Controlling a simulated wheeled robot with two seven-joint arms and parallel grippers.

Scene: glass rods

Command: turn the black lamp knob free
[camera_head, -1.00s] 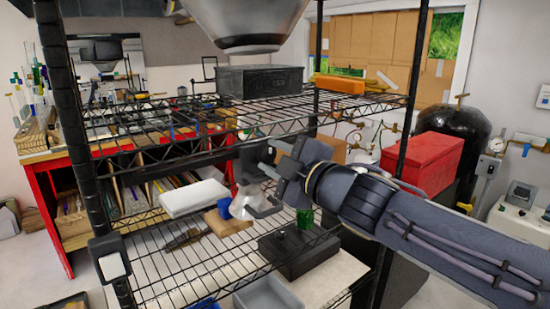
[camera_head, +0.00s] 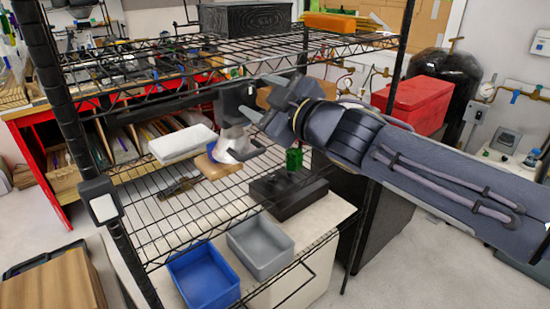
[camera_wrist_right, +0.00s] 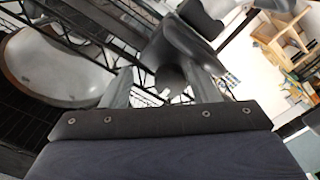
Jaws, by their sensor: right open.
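The black lamp knob (camera_wrist_right: 172,77) shows in the right wrist view as a dark round end between my right gripper's two fingers, below a dark grey lamp joint (camera_wrist_right: 188,45). My right gripper (camera_head: 258,97) is open, with a finger on each side of the knob; I cannot tell whether either touches it. In the head view the fingers reach left to a black lamp part (camera_head: 235,103), and the knob is hard to make out there. My left gripper is not in view.
A black wire shelf (camera_head: 190,50) stands around the fingers. A red case (camera_head: 420,102) is behind my right arm. A black box (camera_head: 288,192), blue bin (camera_head: 203,278) and grey bin (camera_head: 260,250) lie below. A large pale lamp shade (camera_wrist_right: 60,65) is left in the wrist view.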

